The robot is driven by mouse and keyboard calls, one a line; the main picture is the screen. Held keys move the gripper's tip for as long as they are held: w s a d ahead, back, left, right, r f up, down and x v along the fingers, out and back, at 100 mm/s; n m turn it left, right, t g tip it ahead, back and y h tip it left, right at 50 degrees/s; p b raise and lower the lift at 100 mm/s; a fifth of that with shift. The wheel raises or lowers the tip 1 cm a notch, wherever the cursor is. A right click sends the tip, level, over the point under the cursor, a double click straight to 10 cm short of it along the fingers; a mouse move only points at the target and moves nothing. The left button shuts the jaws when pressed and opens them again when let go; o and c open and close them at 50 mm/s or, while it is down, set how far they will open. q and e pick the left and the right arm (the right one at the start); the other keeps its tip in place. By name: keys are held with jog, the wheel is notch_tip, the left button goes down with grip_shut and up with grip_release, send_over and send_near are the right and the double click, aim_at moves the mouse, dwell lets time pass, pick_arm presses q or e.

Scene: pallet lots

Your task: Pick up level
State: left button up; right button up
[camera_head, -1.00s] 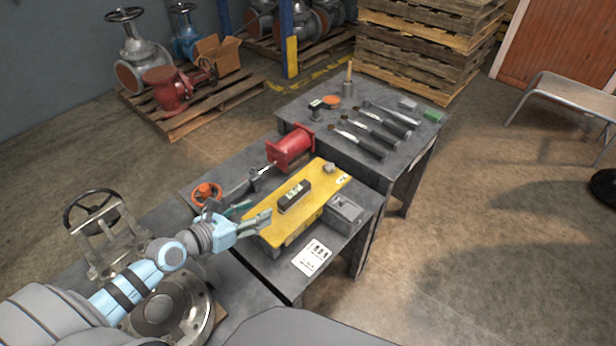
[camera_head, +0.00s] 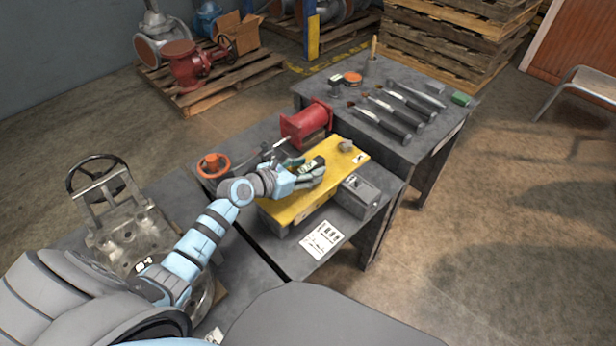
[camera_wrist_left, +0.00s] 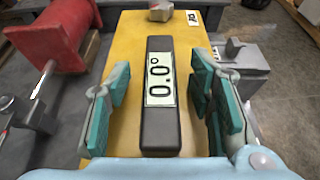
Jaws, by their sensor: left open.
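The level (camera_wrist_left: 159,125) is a dark bar with a pale display reading 0.0° on top. It lies on a yellow board (camera_head: 292,213) on the workbench. In the head view the level (camera_head: 312,165) is partly hidden by my left gripper (camera_head: 308,178). In the left wrist view my left gripper (camera_wrist_left: 160,115) is open, with teal finger pads on both sides of the level. There are gaps between the pads and the level, so I see no contact. My right gripper is not in view.
A grey box (camera_head: 360,194) sits right of the board, and a red cylinder part (camera_head: 305,124) stands behind it. A small grey object (camera_head: 346,146) lies at the board's far end. An orange handwheel (camera_head: 213,165) is to the left. Several tools lie on the farther table (camera_head: 440,118).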

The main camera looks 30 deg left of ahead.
pick_arm(q)
jog(key=shift+r, duration=0.1)
grip_shut()
